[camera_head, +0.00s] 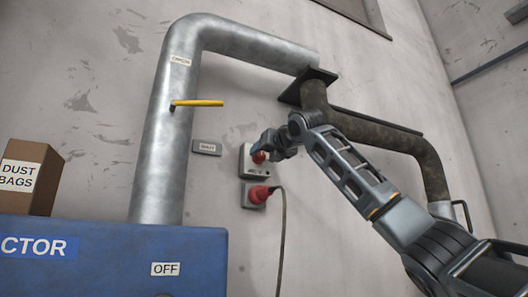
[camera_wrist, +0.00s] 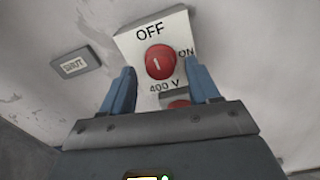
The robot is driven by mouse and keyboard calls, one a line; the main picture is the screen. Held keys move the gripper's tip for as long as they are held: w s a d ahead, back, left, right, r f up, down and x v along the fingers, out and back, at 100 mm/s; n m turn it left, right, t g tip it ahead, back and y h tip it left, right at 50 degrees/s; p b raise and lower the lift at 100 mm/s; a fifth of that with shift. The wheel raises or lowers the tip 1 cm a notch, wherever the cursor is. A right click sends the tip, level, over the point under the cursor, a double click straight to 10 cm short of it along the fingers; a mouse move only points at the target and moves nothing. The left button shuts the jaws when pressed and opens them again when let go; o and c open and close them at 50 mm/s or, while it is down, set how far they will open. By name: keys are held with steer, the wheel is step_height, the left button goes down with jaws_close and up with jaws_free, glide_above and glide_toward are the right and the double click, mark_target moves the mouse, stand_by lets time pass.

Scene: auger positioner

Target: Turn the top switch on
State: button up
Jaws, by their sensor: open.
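The top switch is a red round knob (camera_wrist: 160,62) on a pale wall plate (camera_wrist: 128,42). The plate reads OFF above the knob, ON to its right and 400 V below. The white mark on the knob stands nearly upright, toward OFF. In the head view the red knob (camera_head: 259,157) shows just left of my gripper (camera_head: 272,143). My gripper (camera_wrist: 160,68) is open, with its two blue fingers to the left and right of the knob in the wrist view. I see no contact. How deep the fingertips reach cannot be told.
Below the switch, a red plug (camera_head: 259,194) with a hanging cable sits in a second wall box. A grey SHUT label (camera_head: 207,147) is left of the switch. A metal pipe (camera_head: 165,130) with a yellow lever (camera_head: 198,103) and a blue cabinet (camera_head: 110,265) stand further left.

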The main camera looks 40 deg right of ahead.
steer(key=shift+w+d, duration=0.1)
steer(key=shift+w, duration=0.25)
steer(key=shift+c, duration=0.3)
steer(key=c, duration=1)
